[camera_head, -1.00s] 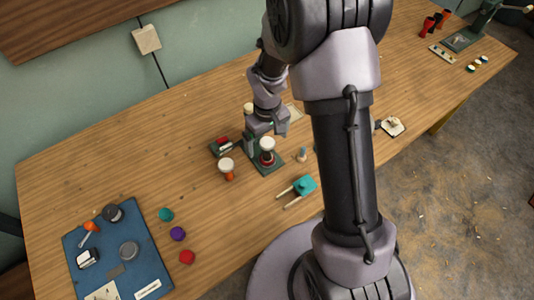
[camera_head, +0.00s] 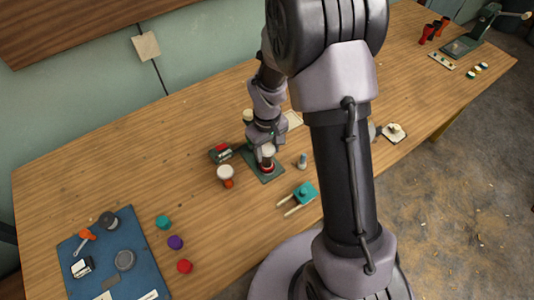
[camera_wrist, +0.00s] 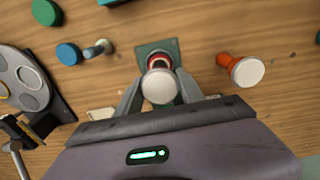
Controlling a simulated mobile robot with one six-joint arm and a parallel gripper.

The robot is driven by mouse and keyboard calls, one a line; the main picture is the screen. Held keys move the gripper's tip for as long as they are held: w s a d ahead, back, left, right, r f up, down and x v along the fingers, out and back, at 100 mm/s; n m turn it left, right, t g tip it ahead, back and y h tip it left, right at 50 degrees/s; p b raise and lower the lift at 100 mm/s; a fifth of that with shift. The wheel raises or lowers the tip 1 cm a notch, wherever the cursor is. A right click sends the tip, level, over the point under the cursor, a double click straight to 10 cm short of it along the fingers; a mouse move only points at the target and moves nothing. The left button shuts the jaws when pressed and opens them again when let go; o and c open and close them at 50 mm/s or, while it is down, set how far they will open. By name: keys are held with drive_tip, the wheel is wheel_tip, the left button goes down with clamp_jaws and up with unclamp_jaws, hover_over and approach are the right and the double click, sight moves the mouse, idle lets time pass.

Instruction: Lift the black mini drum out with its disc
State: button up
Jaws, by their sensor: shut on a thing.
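A small drum with a white round head (camera_head: 268,150) stands upright on a green base plate (camera_head: 270,175), with a red ring and dark parts around its lower end. Its head also shows in the wrist view (camera_wrist: 160,87), above the red and dark ring (camera_wrist: 159,62). My gripper (camera_head: 266,145) is around the drum from above. In the wrist view my gripper (camera_wrist: 159,91) has one finger on each side of the head, shut on the drum. Most of its black body and any disc under it are hidden.
A small grey peg (camera_head: 302,161) and a teal tool (camera_head: 303,193) are to the right. A blue mat (camera_head: 115,258) lies front left.

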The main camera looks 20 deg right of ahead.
drive_tip(key=shift+r+p, duration=3.65)
drive_tip(key=shift+r, duration=1.3)
drive_tip(key=shift+f, duration=0.1)
